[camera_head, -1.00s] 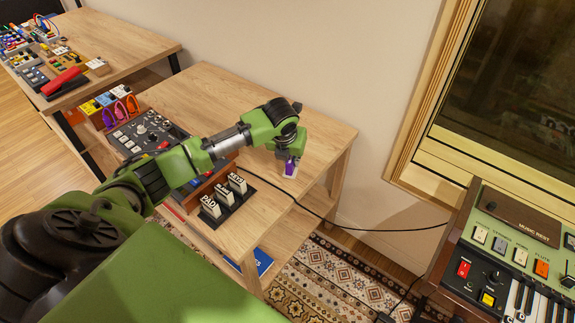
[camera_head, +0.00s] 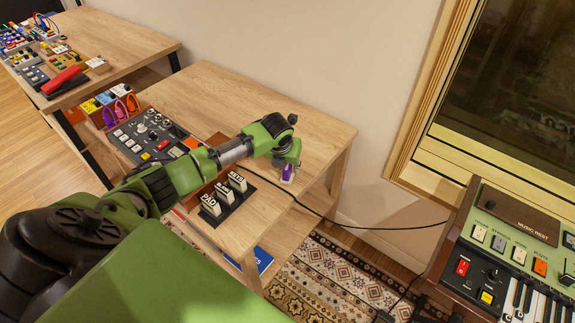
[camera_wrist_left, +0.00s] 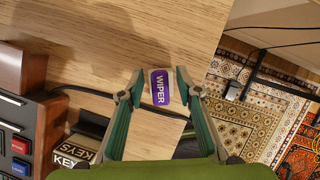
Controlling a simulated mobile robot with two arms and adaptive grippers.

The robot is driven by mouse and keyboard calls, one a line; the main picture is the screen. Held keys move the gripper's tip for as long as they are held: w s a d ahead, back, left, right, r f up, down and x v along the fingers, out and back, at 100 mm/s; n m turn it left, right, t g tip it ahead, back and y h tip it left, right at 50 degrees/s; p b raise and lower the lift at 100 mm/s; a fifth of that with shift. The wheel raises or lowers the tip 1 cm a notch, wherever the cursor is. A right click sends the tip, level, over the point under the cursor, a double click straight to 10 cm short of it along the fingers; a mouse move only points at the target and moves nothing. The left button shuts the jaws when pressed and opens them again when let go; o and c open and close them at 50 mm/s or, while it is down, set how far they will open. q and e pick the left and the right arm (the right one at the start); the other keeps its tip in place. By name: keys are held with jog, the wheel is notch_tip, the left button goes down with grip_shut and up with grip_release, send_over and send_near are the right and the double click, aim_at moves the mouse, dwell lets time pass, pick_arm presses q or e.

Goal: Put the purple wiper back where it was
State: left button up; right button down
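The purple wiper (camera_head: 288,172), a small block with a white border, is on or just above the right front part of the wooden table. My left gripper (camera_head: 287,158) is directly over it, pointing down. In the left wrist view the wiper (camera_wrist_left: 160,87) shows its "WIPER" label between the two fingertips (camera_wrist_left: 161,86). A narrow gap shows on each side, so the fingers look open around it. Whether its base touches the tabletop is not clear. My right gripper is in neither view.
The wooden table (camera_head: 215,95) has bare space behind the wiper. A black holder (camera_head: 229,201) with PAD and KEYS blocks stands to its left, beside a control panel (camera_head: 150,135). A black cable (camera_head: 325,215) runs past the front edge. A keyboard (camera_head: 510,255) stands at right.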

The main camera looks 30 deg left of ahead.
pick_arm(q)
jog(key=v, duration=1.2)
jog(key=shift+w+r, duration=0.1)
jog(key=shift+r, duration=0.05)
dwell(0.3)
